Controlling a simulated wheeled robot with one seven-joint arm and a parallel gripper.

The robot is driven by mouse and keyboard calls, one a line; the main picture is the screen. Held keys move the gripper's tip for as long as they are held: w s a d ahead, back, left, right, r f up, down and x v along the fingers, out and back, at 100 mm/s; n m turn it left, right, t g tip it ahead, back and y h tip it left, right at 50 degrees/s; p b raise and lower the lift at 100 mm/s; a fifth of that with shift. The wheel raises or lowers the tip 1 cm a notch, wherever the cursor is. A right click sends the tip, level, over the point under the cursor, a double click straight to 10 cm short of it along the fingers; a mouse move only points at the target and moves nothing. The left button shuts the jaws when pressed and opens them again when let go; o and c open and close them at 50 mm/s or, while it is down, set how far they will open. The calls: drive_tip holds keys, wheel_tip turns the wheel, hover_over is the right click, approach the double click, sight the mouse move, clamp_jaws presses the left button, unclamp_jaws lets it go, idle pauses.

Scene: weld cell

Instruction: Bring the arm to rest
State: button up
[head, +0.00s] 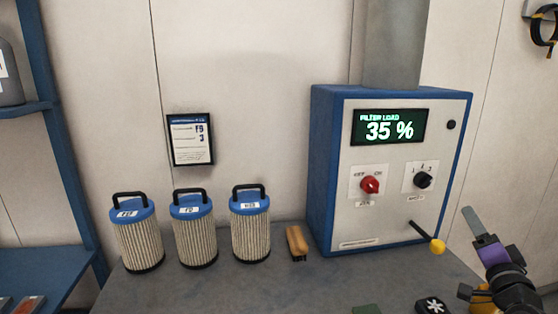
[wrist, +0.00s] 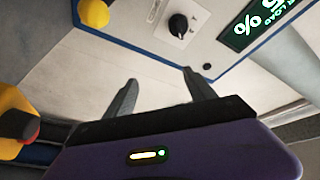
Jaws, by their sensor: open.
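My gripper (head: 474,222) is at the right of the head view, beside the lower right corner of the blue control cabinet. Its purple body and a grey finger show there, with my dark wrist below. In the wrist view, the two dark fingers of my gripper (wrist: 161,84) stand apart with nothing between them. The grey-white front of the cabinet (head: 390,248) is tilted in the wrist view beyond the fingers. A lever with a yellow knob (head: 437,246) sticks out of the cabinet just left of my gripper; the knob also shows at the upper left of the wrist view (wrist: 94,13).
Three pleated filters (head: 138,240) (head: 195,235) (head: 250,230) with blue tops stand on the grey bench (head: 250,292). A wooden brush (head: 297,241) lies beside them. The cabinet display (head: 388,128) reads 35 %. A yellow object (wrist: 16,110) is at the wrist view's left.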

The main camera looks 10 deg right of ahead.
drive_tip(key=s+a+f+n+y, duration=0.1)
drive_tip(key=s+a+f+n, duration=0.3)
drive_tip(key=s+a+f, duration=0.35)
drive_tip(key=s+a+f+n, duration=0.3)
drive_tip(key=s+a+f, duration=0.1)
drive_tip(key=s+a, duration=0.5)
drive_tip(key=s+a+f+n+g+y, duration=0.1)
drive_tip(key=s+a+n+y, duration=0.1)
drive_tip(key=s+a, duration=0.3)
drive_tip(key=s+a+f+n+g+y, duration=0.1)
drive_tip(key=s+a, duration=0.4)
drive_tip(key=s, duration=0.9)
drive_tip(key=s+a+f+n+g+y, duration=0.1)
drive_tip(key=s+a+f+n+y, duration=0.1)
drive_tip(key=s+a, duration=0.4)
drive_tip(key=s+n+y, duration=0.1)
drive_tip(key=s+n, duration=0.1)
drive_tip(key=s, duration=0.1)
drive_tip(key=shift+s+f+g, duration=0.15)
drive_tip(key=shift+f+g, duration=0.1)
drive_tip(key=shift+g, duration=0.05)
drive_tip(key=shift+a, duration=0.1)
